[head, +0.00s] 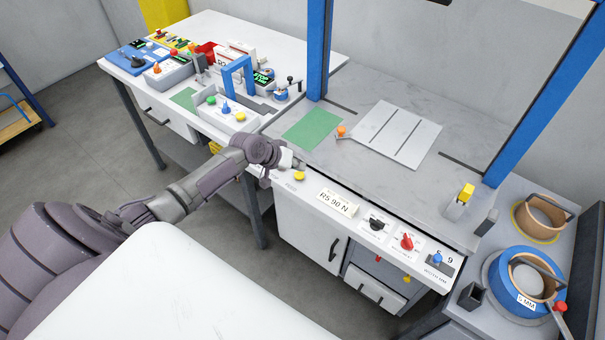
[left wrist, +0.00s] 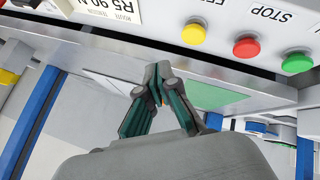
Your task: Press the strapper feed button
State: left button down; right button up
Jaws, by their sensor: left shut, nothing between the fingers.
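The yellow button (head: 299,175) sits on the front panel of the strapper table, left of the RS 90 N label. It also shows in the left wrist view (left wrist: 193,33), under partly cut-off upside-down lettering that starts "FE". My left gripper (head: 297,164) is shut and empty, just behind the yellow button in the head view and apart from it. In the left wrist view its closed fingertips (left wrist: 158,80) point toward the panel edge, below and left of the yellow button. My right gripper is not in view.
A red button (left wrist: 247,46) marked STOP and a green button (left wrist: 297,62) sit beside the yellow one. The RS 90 N label (head: 337,203), black knob (head: 377,224) and red knob (head: 406,242) lie along the panel. A blue post (head: 319,50) stands behind.

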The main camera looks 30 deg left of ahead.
pick_arm(q)
notch_tip(320, 180, up, 4)
send_over(298, 175)
jog(key=shift+a+r+n+t, duration=0.1)
jog(key=shift+r+n+t, duration=0.1)
jog(key=shift+n+t, duration=0.2)
notch_tip(298, 175, down, 8)
jog(key=b, duration=0.7)
jog(key=shift+f, duration=0.5)
jog(key=shift+b, duration=0.3)
dwell(0.3)
jog(key=shift+f, duration=0.4)
